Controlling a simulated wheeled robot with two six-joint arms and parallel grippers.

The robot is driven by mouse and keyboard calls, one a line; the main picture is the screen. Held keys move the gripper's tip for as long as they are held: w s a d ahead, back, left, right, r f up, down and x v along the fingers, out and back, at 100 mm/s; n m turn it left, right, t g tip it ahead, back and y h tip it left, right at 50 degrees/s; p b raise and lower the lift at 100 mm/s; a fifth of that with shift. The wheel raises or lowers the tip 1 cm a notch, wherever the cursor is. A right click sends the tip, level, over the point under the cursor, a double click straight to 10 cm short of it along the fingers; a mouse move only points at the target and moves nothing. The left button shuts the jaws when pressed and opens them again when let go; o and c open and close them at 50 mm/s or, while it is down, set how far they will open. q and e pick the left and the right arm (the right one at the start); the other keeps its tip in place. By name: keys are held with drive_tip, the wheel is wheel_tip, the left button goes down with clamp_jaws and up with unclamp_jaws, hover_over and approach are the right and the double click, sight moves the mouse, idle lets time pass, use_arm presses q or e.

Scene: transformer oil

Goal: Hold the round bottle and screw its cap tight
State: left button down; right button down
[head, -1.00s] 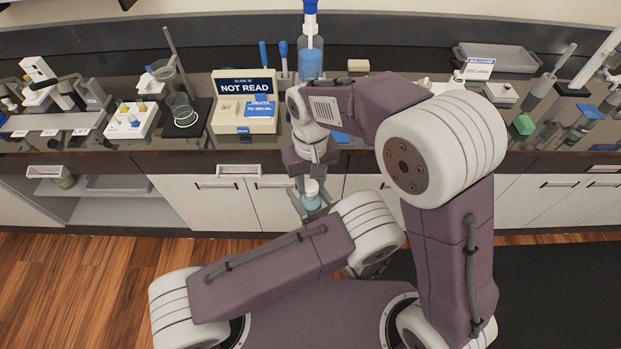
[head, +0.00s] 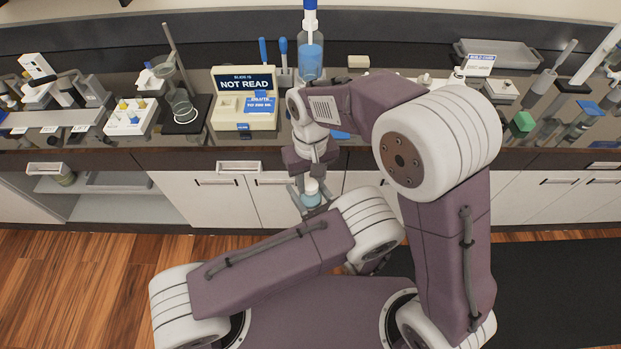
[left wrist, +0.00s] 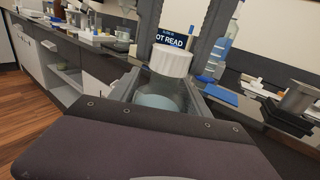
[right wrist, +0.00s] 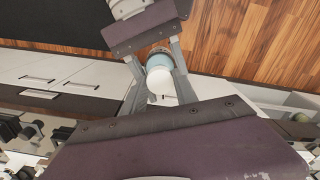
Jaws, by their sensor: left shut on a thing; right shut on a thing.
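The round bottle (head: 311,200) is clear with pale blue liquid and has a white cap (head: 312,186). It is held in front of the counter, below its edge. My left gripper (left wrist: 165,92) is shut on the bottle's body, with the white cap (left wrist: 172,60) showing above it. My right gripper (head: 311,188) points down from above and is shut on the cap, its fingers on both sides. In the right wrist view the cap (right wrist: 160,80) shows between the fingers. The exact finger contact on the cap is partly hidden. My left arm hides part of the left gripper in the head view.
A slide box (head: 244,100) marked "NOT READ", a wash bottle (head: 311,58) and a beaker stand (head: 184,115) are on the counter behind. A white tube rack (head: 131,117) is further left. Cabinets (head: 215,200) lie below. Wooden floor shows at the left.

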drive_tip(key=m, duration=0.3)
drive_tip(key=shift+m, duration=0.3)
drive_tip(key=m, duration=0.6)
drive_tip(key=shift+a, duration=0.1)
drive_tip(key=m, duration=1.3)
drive_tip(key=shift+w+m, duration=0.1)
drive_tip(key=shift+m, duration=0.2)
drive_tip(key=m, duration=0.9)
